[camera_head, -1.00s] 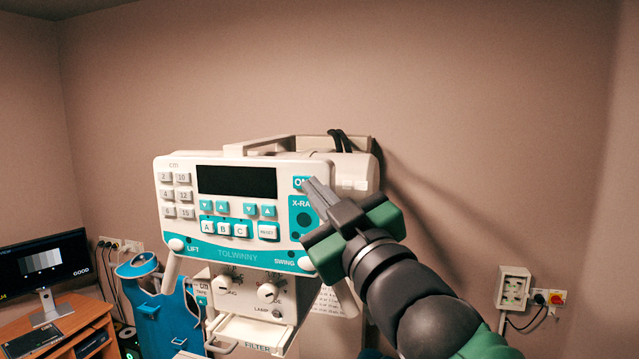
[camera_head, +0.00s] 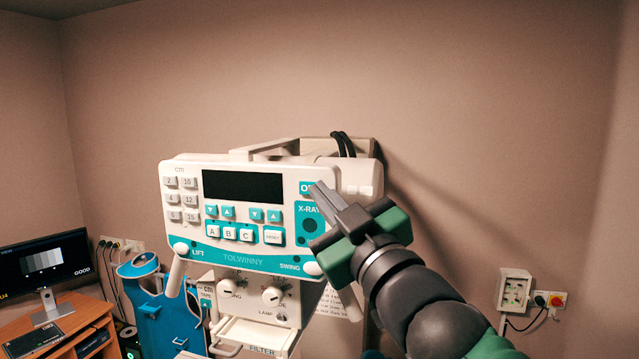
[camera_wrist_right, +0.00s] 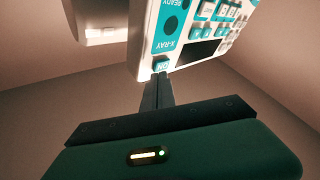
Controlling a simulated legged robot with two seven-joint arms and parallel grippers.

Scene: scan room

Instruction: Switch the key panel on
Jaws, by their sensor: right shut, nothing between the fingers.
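The key panel (camera_head: 222,258) is a white and teal control box marked TOLWINNY, with several grey and teal keys and a dark, blank display (camera_head: 242,186). Its teal ON key (camera_head: 306,187) is at the upper right, above the X-RAY area. My right gripper (camera_head: 318,188) is shut and empty, its fingertips at the ON key, partly covering it. In the right wrist view the fingertips (camera_wrist_right: 158,76) are right at the ON key (camera_wrist_right: 161,66), which looks upside down there; they seem to touch it. My left gripper is not in view.
Below the panel are a collimator with two knobs (camera_head: 272,296) and a handle. A blue apron (camera_head: 165,318) hangs at the left, beside a desk with a monitor (camera_head: 42,268). A wall socket box (camera_head: 514,290) is at the right.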

